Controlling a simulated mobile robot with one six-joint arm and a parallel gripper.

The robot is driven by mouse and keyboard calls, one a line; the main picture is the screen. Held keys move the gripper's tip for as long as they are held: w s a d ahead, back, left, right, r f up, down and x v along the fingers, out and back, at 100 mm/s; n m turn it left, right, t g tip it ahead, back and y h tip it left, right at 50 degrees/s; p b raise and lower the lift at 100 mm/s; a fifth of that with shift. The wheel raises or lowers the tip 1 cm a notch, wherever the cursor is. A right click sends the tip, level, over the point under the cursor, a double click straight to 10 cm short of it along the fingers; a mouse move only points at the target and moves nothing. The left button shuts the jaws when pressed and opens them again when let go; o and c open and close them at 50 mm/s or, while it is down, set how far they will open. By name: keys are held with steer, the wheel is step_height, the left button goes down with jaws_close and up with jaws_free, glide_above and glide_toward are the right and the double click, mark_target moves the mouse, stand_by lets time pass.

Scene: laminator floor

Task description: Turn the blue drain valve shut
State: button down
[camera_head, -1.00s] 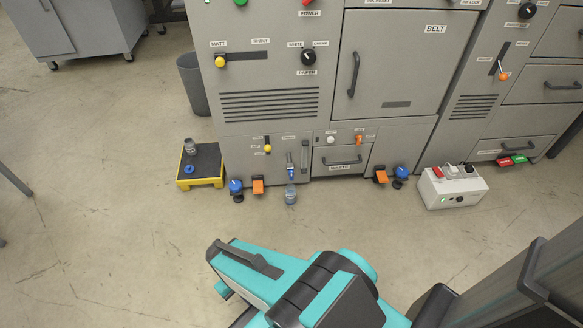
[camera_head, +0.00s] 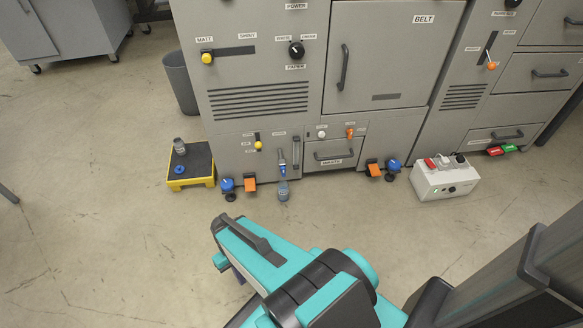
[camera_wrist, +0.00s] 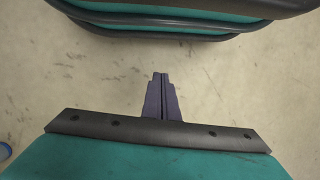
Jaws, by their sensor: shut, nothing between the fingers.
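A blue lever valve (camera_head: 282,168) sits low on the front of the grey machine, above a small clear cup or bottle (camera_head: 283,190) on the floor. Its lever looks roughly upright, but it is too small to tell its exact turn. Blue round knobs stand on either side, the left knob (camera_head: 227,185) and the right knob (camera_head: 393,165), each beside an orange pedal-like part. My gripper (camera_wrist: 160,76) is shut and empty over bare floor in the wrist view. In the head view my arm reaches into the floor area in front of the machine, well short of the valve.
A yellow step (camera_head: 191,183) with a small jar and a blue ring stands left of the valve. A white switch box (camera_head: 443,181) is on the floor at right. A grey bin (camera_head: 181,83) is behind left. The floor between my arm and the machine is clear.

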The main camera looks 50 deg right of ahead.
steer(key=w+d+r+m+t+y+b, duration=0.2)
steer(key=w+d+r+t, duration=0.1)
steer(key=w+d, duration=0.7)
steer(key=m+t+h+b, duration=0.25)
steer(key=t+b, duration=0.25)
steer(key=t, duration=0.3)
glide_toward(283, 170)
steer(key=s+d+r, duration=0.2)
steer(key=s+d, duration=0.3)
steer(key=d, duration=0.1)
steer(key=shift+w+d+r+m, duration=0.1)
steer(key=shift+d+r+m, duration=0.1)
steer(key=shift+m, duration=0.25)
steer(key=shift+f, duration=0.1)
steer(key=w+a+f+b, duration=0.4)
steer(key=w+f+b, duration=0.1)
steer(key=w+f, duration=0.3)
steer(key=shift+w, duration=0.2)
